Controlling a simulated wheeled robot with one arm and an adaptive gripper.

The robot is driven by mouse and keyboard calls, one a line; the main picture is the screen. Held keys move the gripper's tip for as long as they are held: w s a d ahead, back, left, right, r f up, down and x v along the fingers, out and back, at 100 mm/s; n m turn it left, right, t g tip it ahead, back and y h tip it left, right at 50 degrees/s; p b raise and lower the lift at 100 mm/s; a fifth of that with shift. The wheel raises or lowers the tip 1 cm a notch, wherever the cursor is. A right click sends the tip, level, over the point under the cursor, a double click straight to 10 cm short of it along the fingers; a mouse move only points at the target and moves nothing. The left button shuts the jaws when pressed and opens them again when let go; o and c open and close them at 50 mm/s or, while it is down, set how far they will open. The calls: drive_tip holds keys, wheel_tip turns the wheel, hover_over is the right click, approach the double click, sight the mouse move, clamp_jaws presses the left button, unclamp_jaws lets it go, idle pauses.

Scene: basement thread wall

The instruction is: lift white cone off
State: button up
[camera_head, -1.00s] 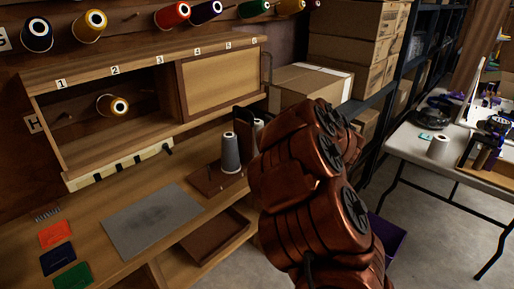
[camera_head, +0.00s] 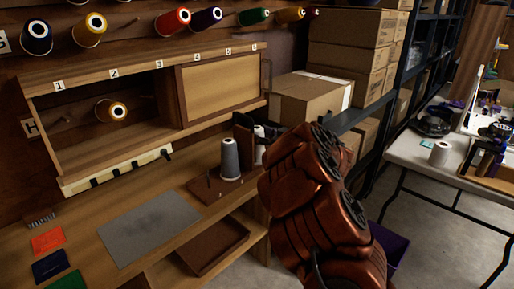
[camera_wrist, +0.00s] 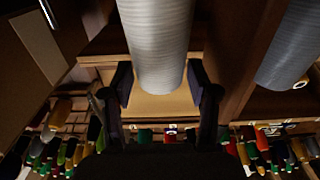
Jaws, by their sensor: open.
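The white cone (camera_head: 259,132) stands at the back right of the wooden bench, partly hidden by my arm. In the wrist view a pale ribbed cone (camera_wrist: 157,42) fills the top middle, between the two dark fingers of my gripper (camera_wrist: 158,84). My gripper is open, with one finger on each side of the cone; whether either touches it I cannot tell. In the head view the gripper (camera_head: 272,130) is mostly hidden by my arm. A grey cone (camera_head: 230,160) stands on a brown board just left of the white one, and shows at right in the wrist view (camera_wrist: 290,45).
Cardboard boxes (camera_head: 308,98) stand behind. Coloured spools (camera_head: 172,22) hang on the wall. The bench's left part holds a flat grey mat (camera_head: 150,226).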

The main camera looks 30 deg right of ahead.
drive_tip(key=shift+x, duration=0.95)
drive_tip(key=shift+c, duration=0.4)
clamp_jaws()
